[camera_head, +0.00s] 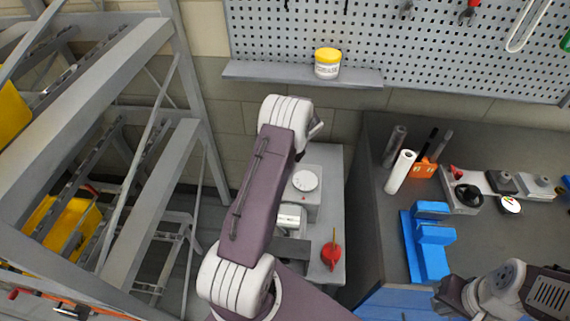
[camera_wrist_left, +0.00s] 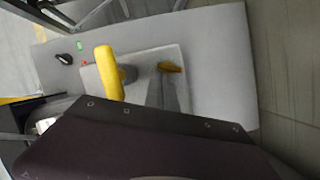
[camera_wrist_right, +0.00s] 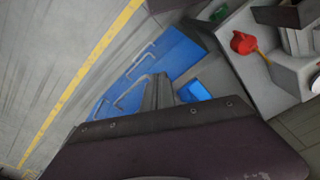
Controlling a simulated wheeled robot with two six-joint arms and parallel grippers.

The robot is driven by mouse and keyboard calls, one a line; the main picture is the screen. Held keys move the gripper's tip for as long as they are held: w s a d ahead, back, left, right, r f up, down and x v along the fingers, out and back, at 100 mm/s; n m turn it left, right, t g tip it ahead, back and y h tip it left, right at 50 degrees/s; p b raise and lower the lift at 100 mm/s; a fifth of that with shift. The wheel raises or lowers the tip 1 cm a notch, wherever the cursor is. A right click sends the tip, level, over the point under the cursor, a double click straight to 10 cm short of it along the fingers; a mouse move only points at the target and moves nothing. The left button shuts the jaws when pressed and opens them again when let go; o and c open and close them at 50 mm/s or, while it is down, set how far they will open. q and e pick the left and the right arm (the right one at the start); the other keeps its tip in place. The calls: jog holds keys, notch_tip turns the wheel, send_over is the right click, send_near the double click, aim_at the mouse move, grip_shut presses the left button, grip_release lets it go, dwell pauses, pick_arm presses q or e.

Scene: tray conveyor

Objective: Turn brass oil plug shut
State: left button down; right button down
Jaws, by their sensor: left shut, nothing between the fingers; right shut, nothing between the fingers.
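A small brass-coloured piece (camera_wrist_left: 171,67), which looks like the oil plug, sits on a raised light-grey cover (camera_wrist_left: 140,65) in the left wrist view. My left gripper (camera_wrist_left: 160,84) is shut and empty, with its tips just short of the brass piece; I cannot tell whether they touch. The plug's exact turn angle is too small to tell. In the head view my left arm hides its gripper and the plug. My right gripper (camera_wrist_right: 158,82) is shut and empty, away from the plug, with blue drawers beyond it.
A yellow handle (camera_wrist_left: 108,72) stands close beside the plug; a black knob (camera_wrist_left: 64,59) is farther left. A red oil can (camera_head: 332,252) and a white dial (camera_head: 305,180) are right of my left arm. A bench (camera_head: 385,235) holds blue blocks (camera_head: 430,250). A rack (camera_head: 150,200) stands left.

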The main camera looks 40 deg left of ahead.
pick_arm(q)
jog(key=p, duration=0.1)
jog(key=m+p, duration=0.1)
jog(key=shift+s+a+r+m+t+p, duration=0.15)
jog(key=shift+s+r+m+t+p, duration=0.15)
jog(key=shift+s+p, duration=0.1)
jog(key=shift+s+a+f, duration=0.1)
jog(key=shift+s+f, duration=0.05)
jog(key=shift+f, duration=0.2)
jog(key=shift+w, duration=0.25)
jog(key=shift+w, duration=0.25)
jog(key=shift+w+d+p, duration=0.25)
jog(key=shift+w+p, duration=0.05)
jog(key=shift+w, duration=0.05)
